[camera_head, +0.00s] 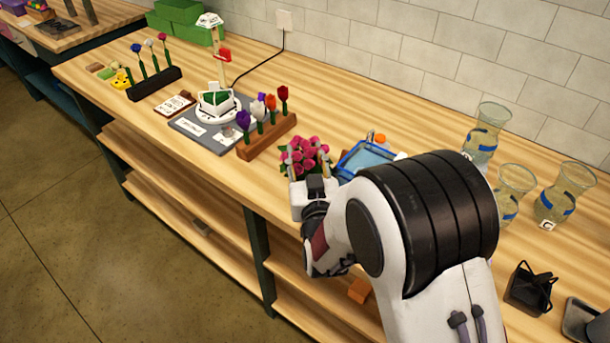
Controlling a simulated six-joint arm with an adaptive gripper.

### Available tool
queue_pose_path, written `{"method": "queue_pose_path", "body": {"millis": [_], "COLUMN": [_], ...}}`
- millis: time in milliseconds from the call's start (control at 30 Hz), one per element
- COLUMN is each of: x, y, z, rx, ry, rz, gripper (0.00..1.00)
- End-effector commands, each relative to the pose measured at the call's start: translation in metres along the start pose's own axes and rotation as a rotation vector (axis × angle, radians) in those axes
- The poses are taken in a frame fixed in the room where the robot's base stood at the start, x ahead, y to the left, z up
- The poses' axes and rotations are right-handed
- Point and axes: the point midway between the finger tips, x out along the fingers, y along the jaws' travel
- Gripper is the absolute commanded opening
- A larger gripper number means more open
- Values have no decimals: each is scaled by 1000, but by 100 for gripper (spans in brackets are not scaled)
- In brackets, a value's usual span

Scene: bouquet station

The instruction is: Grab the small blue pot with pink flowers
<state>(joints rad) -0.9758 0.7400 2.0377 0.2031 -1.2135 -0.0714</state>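The pink flowers (304,151) form a round bunch with green leaves near the front edge of the wooden bench. Their pot is hidden behind my gripper and wrist, so I cannot see its colour. My gripper (308,167) is at the flowers, with its light fingertips apart, one toward each side of the bunch. I cannot tell whether the fingers touch the pot or are closed on it.
A blue tray (365,159) is just right of the flowers. A wooden block (267,136) with several flowers stands to the left. Glass vases (486,133) and a black holder (530,289) are at the right. Bare bench lies behind the flowers.

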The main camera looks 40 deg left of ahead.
Motion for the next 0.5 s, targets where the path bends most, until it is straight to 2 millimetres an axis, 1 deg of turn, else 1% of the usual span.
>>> {"method": "queue_pose_path", "body": {"millis": [333,500], "x": [0,0], "y": [0,0], "z": [-3,-9], "rx": [0,0], "ry": [4,5], "rz": [0,0], "gripper": [0,0]}}
